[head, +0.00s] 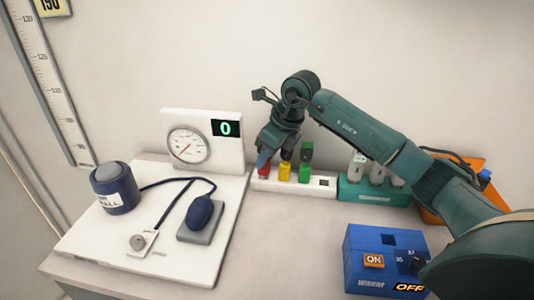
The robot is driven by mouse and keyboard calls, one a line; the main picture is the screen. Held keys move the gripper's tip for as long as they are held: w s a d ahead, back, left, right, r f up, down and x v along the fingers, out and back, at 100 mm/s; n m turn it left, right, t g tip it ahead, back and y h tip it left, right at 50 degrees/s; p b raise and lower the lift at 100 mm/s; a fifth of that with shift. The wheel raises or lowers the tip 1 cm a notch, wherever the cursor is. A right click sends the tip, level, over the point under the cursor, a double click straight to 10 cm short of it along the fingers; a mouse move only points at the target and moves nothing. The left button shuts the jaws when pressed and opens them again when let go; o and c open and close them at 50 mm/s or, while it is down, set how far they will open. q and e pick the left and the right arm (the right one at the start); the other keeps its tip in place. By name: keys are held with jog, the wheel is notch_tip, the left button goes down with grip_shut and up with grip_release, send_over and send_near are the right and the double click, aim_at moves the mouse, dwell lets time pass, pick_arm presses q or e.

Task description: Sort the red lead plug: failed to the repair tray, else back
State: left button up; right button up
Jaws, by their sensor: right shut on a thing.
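The red lead plug (263,171) is at the left end of a white socket strip (322,187) against the wall. My right gripper (264,160) reaches down over it from above and is shut on it. The gripper hides the plug's upper part, and I cannot tell whether the plug is fully seated in the strip. An orange tray (478,163) stands at the back right, partly behind my right arm; I see no label on it. My left gripper is not in view.
Yellow (285,173) and green (305,172) plugs stand beside the red one. A teal rack (375,197) holds grey plugs. A blue box (373,278) with ON and OFF labels is in front. A gauge panel (203,143) reads 0; a cuff and bulb (202,212) lie left.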

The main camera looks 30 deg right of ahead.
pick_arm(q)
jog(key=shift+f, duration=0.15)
pick_arm(e)
jog(key=shift+f, duration=0.2)
jog(key=o, duration=1)
jog(key=shift+r, duration=0.3)
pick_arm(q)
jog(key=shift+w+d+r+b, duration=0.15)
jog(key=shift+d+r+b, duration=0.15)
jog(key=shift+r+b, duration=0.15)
pick_arm(e)
jog(key=shift+v, duration=6.4)
jog(key=shift+s, duration=0.15)
